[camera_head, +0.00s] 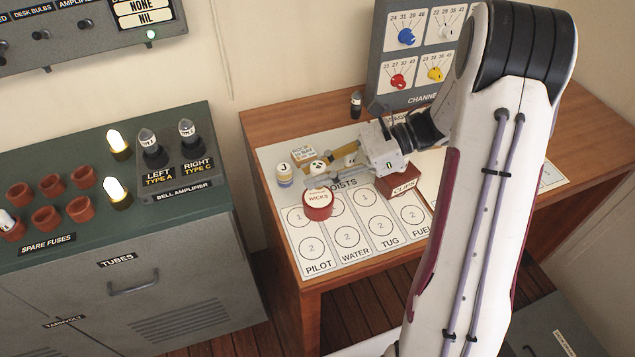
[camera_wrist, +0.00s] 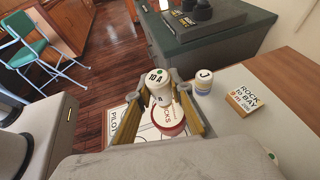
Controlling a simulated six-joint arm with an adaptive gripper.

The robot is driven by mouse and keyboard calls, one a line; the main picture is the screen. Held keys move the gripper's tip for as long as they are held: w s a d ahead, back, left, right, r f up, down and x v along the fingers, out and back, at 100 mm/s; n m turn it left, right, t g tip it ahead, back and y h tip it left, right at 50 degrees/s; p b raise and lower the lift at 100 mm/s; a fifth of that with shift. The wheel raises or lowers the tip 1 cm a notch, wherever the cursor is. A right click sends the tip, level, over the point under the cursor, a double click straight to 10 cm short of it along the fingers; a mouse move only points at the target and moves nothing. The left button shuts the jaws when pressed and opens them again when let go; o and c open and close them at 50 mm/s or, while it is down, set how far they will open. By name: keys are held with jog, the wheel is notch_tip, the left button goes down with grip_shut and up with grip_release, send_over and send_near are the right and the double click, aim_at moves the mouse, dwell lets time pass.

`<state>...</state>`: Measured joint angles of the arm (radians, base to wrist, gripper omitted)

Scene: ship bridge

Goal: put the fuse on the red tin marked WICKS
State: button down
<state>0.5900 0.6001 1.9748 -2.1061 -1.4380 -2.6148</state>
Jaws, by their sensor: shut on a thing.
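The red tin marked WICKS (camera_head: 318,208) stands on the chart sheet at its left part, with a pale label on its lid. My gripper (camera_head: 328,178) is shut on a white fuse (camera_head: 318,167). In the wrist view the fuse (camera_wrist: 158,85), marked 10A with a green dot on its end, sits between the yellow-lined fingers (camera_wrist: 165,100). The red tin (camera_wrist: 170,122) shows just beyond and below it, partly covered by the fuse and fingers. In the head view the fuse appears above the tin's lid, apart from it.
A J-marked pot with a blue and yellow band (camera_head: 284,176) stands left of the gripper. A red box (camera_head: 398,183) stands to the right. The chart's front part (camera_head: 345,240) is clear. Bulbs and red cups (camera_head: 47,218) stand on the left cabinet.

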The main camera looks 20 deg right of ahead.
jog(key=shift+f, duration=1.8)
jog(key=shift+f, duration=0.15)
jog(key=c, duration=1.8)
grip_release()
jog(key=shift+d+r, duration=0.1)
jog(key=shift+r, duration=0.1)
jog(key=v, duration=1.1)
jog(key=shift+d+r, duration=0.1)
jog(key=shift+d, duration=0.25)
